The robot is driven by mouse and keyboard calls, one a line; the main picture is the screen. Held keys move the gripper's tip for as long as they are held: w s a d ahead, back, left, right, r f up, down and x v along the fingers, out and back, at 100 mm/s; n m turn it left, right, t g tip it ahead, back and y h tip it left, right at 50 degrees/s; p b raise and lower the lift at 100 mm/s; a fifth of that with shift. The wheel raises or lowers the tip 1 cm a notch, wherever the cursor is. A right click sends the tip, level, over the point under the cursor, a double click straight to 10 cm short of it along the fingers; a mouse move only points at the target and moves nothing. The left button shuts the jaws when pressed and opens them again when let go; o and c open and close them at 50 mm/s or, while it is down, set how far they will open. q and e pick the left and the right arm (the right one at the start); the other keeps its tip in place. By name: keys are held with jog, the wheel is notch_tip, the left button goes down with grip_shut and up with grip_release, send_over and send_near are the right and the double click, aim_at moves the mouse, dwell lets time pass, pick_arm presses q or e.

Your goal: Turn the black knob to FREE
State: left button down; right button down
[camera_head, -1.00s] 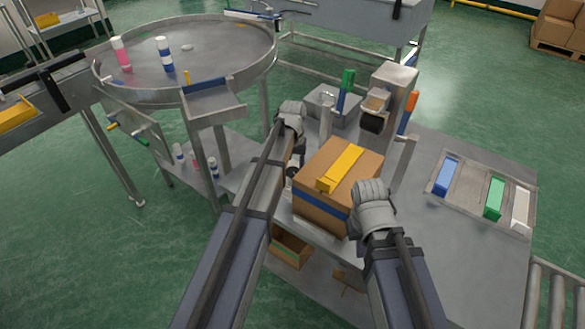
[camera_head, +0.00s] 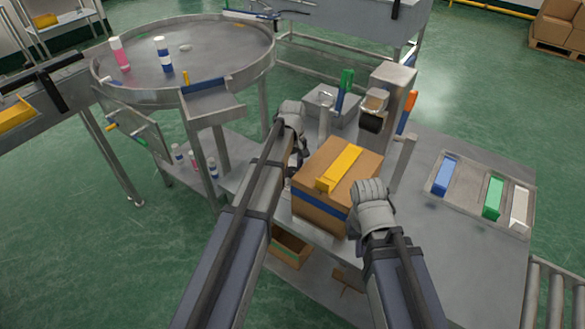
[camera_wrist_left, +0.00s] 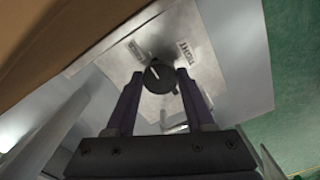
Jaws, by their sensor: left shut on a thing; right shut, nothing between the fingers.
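The black knob (camera_wrist_left: 158,77) sits on a pale square plate (camera_wrist_left: 155,45) in the left wrist view, with a light pointer mark on its face. In the head view my left gripper (camera_head: 297,152) is beside the cardboard box, and the knob is hidden. My right gripper (camera_head: 354,226) is in front of the box, mostly hidden by its wrist, shut and empty.
The cardboard box (camera_head: 336,180) with yellow and blue strips stands between my arms. A grey press machine (camera_head: 391,90) is behind it. A tray (camera_head: 468,190) with blue, green and white blocks lies at right.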

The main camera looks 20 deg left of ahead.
aim_at(292, 172)
dwell(0.4)
pick_arm(q)
jog(key=shift+c, duration=1.3)
grip_release()
jog(key=shift+r, duration=0.1)
notch_tip(292, 172, up, 8)
jog(key=p, duration=0.8)
pick_arm(e)
notch_tip(292, 172, up, 8)
pick_arm(q)
jog(key=shift+s+f, duration=0.1)
jog(key=shift+f, duration=0.15)
pick_arm(e)
jog(key=shift+f, duration=0.15)
